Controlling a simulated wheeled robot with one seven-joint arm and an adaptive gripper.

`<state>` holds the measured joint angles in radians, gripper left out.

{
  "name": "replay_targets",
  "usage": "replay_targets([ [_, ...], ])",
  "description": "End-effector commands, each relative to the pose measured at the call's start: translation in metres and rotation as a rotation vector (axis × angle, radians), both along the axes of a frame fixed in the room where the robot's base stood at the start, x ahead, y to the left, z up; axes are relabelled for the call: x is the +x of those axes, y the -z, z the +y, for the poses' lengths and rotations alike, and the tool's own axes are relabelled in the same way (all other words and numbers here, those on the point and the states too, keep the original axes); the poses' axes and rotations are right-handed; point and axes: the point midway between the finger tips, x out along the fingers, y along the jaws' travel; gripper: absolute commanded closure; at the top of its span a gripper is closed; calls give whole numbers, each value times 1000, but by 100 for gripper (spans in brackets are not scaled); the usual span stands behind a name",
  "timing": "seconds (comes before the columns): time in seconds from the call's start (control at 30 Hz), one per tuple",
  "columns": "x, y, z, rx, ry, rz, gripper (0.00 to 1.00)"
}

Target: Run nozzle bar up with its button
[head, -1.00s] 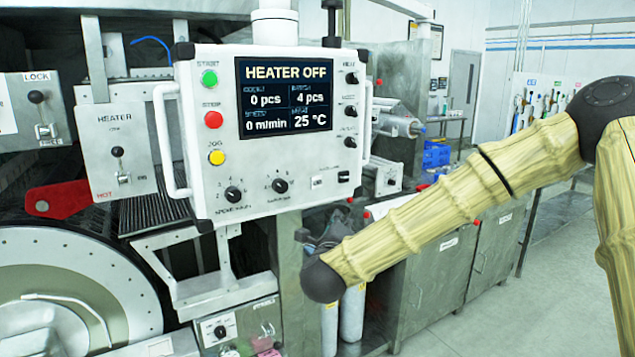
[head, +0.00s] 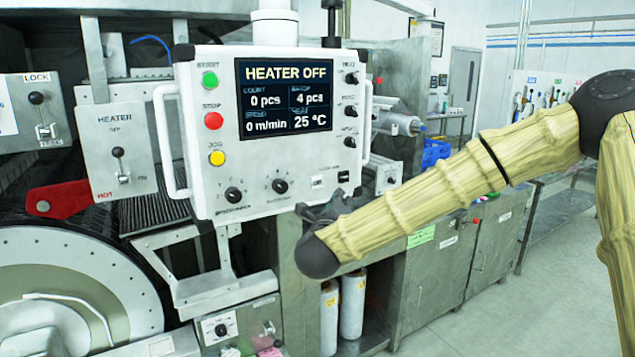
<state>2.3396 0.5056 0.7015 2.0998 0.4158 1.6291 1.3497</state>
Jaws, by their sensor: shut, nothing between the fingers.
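The white control panel (head: 220,130) faces me with its screen (head: 284,97) reading HEATER OFF. On its left are green (head: 210,80), red (head: 213,120) and yellow (head: 217,158) buttons, the yellow one labelled JOG. Several small black knobs line its right edge. Two small switches, a white one (head: 317,181) and a black one (head: 343,176), sit near its lower right corner. Their labels are too small to read, and I cannot pick out the nozzle bar. My gripper (head: 324,207) is shut and empty at the panel's lower right corner, partly hidden behind my arm; contact cannot be told.
A heater lever box (head: 118,152) and a red handle (head: 62,199) stand left of the panel. A large round drum end (head: 70,290) fills the lower left. Steel cabinets (head: 432,280) run along the right behind my arm. The floor at far right is clear.

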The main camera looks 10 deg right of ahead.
Motion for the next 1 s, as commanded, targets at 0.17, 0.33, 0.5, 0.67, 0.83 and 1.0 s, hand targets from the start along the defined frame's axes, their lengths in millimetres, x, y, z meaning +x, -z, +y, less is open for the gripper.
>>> replay_targets([
  [0.17, 20, -2, 8, -1, 1, 0, 100],
  [0.33, 37, -2, 14, -1, -1, 0, 100],
  [0.5, 52, 2, 19, 0, 1, -1, 100],
  [0.67, 61, 1, 23, 0, 0, 0, 100],
  [0.83, 65, 0, 24, 0, 1, -1, 100],
  [1.0, 65, 0, 24, 0, 1, -1, 100],
])
